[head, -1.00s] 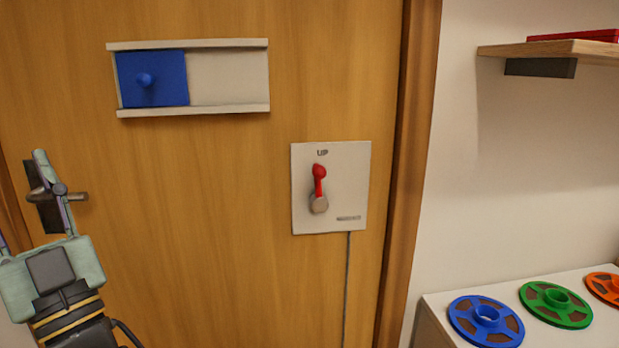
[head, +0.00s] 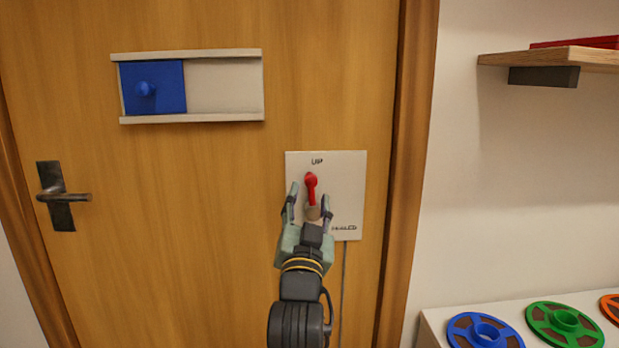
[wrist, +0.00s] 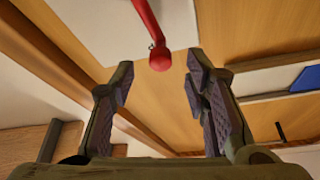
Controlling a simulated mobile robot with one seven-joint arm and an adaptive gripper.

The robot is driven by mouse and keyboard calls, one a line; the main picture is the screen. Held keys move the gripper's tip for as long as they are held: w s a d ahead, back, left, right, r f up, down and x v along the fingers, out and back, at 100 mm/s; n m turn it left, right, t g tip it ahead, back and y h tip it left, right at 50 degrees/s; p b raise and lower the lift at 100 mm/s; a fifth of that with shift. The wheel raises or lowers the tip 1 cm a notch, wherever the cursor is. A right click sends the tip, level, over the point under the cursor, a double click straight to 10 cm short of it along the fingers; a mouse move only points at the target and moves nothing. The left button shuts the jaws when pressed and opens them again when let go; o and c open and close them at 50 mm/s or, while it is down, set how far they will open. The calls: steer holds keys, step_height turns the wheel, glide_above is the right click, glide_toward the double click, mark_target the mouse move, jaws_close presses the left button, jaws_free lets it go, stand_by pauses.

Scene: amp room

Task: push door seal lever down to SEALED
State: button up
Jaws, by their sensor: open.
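The red lever (head: 311,188) stands up on a white plate (head: 347,188) on the wooden door, its knob just below the word UP. A second label (head: 344,228), probably SEALED, is at the plate's lower right. My gripper (head: 308,190) is open in front of the plate, its fingers on either side of the lever in the head view. In the wrist view, the red lever (wrist: 159,55) hangs in from the top, with its knob between and beyond the open fingertips of my gripper (wrist: 157,75). I see no contact. The lever's pivot is partly hidden by my gripper.
A blue sliding panel (head: 160,88) sits in a rail at the door's upper left. A door handle (head: 62,195) is at the left. A cable runs down from the plate. Several coloured reels (head: 482,331) lie on a cabinet at the right, under a wooden shelf (head: 560,60).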

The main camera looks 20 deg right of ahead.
mark_target(310, 187)
steer(key=p+x, duration=0.1)
steer(key=x, duration=0.5)
steer(key=shift+r, duration=0.1)
jaws_close()
stand_by(0.4)
stand_by(0.3)
